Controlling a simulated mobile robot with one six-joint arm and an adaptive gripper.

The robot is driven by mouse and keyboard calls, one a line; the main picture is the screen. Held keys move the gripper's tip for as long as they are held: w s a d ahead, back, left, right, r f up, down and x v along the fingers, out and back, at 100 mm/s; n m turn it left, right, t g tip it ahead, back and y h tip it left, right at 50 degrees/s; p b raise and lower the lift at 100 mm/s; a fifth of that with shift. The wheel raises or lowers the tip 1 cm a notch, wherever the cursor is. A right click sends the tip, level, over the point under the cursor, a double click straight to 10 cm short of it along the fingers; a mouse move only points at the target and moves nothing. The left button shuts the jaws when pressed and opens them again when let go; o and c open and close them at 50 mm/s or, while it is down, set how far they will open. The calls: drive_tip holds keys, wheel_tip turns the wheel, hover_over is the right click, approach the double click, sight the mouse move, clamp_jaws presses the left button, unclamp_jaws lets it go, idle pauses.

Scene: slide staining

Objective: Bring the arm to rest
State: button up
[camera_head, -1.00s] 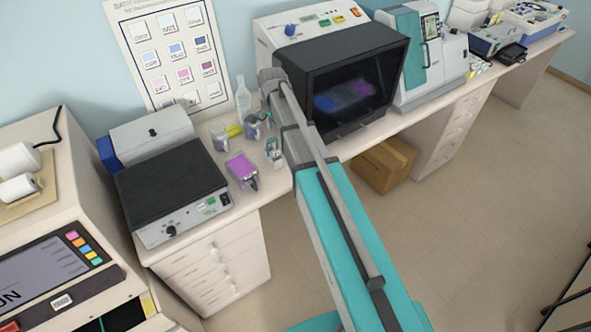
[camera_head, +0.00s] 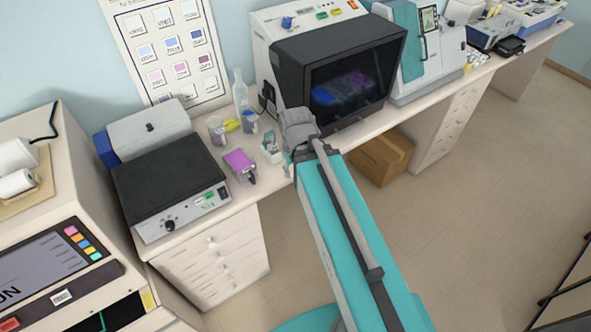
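My arm (camera_head: 335,210) shows in the head view as a long teal and grey shape, running from the bottom edge up to the bench's front edge. Its grey far end (camera_head: 299,130) is in front of the bench, left of the dark-screened cabinet. No gripper fingers can be made out, and I see nothing held. The far end covers a small part of the bench edge behind it.
The bench holds a black-topped hot plate (camera_head: 170,180), a purple tray (camera_head: 239,162), small cups (camera_head: 217,130), a clear bottle (camera_head: 240,92) and a dark-screened cabinet (camera_head: 345,75). A cardboard box (camera_head: 380,158) sits beneath.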

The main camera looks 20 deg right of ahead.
drive_tip(key=shift+f, duration=0.1)
wheel_tip(320, 180, down, 12)
drive_tip(key=b, duration=1.1)
drive_tip(key=shift+r+b, duration=0.2)
drive_tip(key=shift+b, duration=0.2)
idle(0.4)
